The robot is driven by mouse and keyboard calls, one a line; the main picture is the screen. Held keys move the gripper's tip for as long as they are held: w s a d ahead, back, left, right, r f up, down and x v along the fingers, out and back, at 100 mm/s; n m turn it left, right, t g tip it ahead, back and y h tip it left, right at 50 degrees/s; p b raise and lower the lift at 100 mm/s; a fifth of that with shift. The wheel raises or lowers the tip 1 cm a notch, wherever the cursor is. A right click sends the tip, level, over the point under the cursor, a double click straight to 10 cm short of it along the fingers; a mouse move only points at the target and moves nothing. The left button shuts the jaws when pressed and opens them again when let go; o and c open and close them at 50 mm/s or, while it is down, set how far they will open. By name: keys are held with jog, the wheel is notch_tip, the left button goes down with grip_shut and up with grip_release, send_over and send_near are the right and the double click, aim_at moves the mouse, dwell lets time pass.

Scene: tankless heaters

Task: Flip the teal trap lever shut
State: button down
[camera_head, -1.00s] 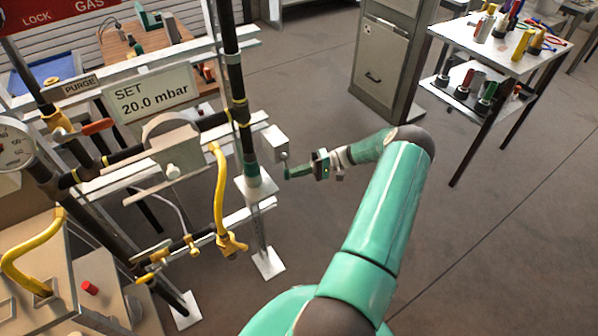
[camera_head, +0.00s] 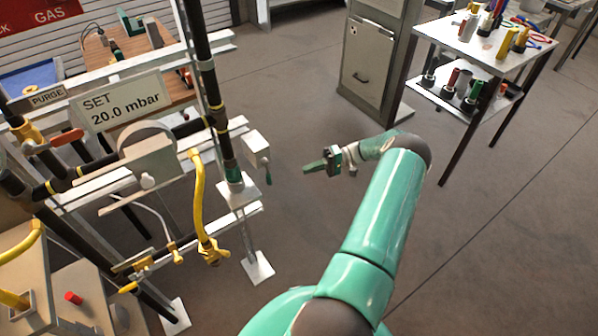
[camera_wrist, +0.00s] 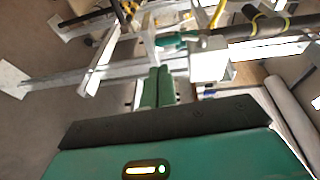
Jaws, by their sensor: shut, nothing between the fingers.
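A pale box (camera_head: 256,145) sits on the right end of the pipe rack's rail. A small teal lever (camera_head: 267,168) hangs down from its right side. My gripper (camera_head: 306,168) is shut and empty, to the right of the lever, with a visible gap between them. In the wrist view my shut green fingers (camera_wrist: 157,88) point toward the rack, and the box (camera_wrist: 208,66) is just beyond them to the right.
A black pipe with a teal lower end (camera_head: 232,168) stands left of the box. A yellow handle (camera_head: 197,195) and a white "SET 20.0 mbar" sign (camera_head: 121,101) are further left. A tool cart (camera_head: 478,45) and cabinet (camera_head: 372,60) stand behind. Floor on the right is clear.

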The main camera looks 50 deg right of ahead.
jog(key=shift+v, duration=1.65)
jog(key=shift+f, duration=0.15)
